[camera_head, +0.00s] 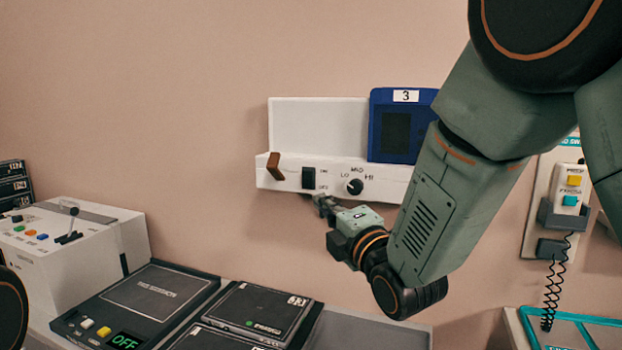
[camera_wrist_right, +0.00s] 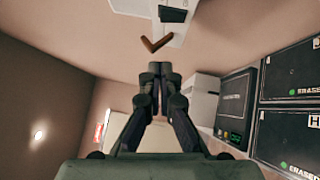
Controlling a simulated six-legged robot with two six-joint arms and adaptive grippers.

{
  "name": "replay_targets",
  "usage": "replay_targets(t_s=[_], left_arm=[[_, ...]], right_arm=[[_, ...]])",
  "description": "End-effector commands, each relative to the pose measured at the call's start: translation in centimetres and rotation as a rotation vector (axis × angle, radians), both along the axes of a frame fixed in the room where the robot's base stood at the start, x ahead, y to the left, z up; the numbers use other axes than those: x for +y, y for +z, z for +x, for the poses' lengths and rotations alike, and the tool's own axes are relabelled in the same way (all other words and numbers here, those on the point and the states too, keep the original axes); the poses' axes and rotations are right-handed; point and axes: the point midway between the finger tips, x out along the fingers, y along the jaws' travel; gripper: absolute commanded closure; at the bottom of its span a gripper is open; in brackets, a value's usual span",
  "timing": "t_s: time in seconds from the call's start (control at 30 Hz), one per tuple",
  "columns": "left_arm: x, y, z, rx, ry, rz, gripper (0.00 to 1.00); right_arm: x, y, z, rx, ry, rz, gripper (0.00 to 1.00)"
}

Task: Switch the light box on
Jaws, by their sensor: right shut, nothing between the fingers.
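The light box (camera_head: 318,125) is a white wall unit with a pale back panel that shows no clear glow. Its front has a black rocker switch (camera_head: 308,178) marked ON and OFF, and a dark knob (camera_head: 355,187) marked LO, MID and HI. I cannot tell which way the rocker is pressed. My right gripper (camera_head: 322,203) is shut and empty, just below the box's front near the switch. In the right wrist view the closed fingers (camera_wrist_right: 160,76) point towards the box (camera_wrist_right: 134,7), with the switch (camera_wrist_right: 174,15) beyond them. My left gripper is not in view.
A brown peg (camera_head: 273,166) sticks out at the box's left end. A blue cassette (camera_head: 396,152) labelled 3 stands on its right. Below lie a dark panel reading OFF (camera_head: 150,292) and a black cassette (camera_head: 258,308). A hand control (camera_head: 570,190) hangs at right.

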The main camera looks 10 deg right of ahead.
Motion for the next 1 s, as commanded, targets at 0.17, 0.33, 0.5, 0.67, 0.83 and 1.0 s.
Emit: replay_targets(t_s=[0.17,0.33,0.5,0.67,0.83,1.0], left_arm=[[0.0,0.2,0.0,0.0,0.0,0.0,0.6],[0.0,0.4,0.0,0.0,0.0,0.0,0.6],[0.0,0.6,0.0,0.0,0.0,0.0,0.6],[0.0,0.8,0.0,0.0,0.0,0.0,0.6],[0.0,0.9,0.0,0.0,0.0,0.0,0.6],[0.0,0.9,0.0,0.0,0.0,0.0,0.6]], right_arm=[[0.6,0.5,3.0,-0.002,0.0,0.0,1.0],[1.2,0.8,5.8,-0.002,0.0,0.0,1.0],[1.8,1.1,8.4,-0.002,0.001,0.0,1.0],[0.7,1.6,10.4,-0.002,-0.002,0.004,1.0],[-0.1,1.9,11.6,-0.001,-0.001,0.002,1.0],[-0.4,1.9,12.0,-0.001,0.0,0.001,1.0]])
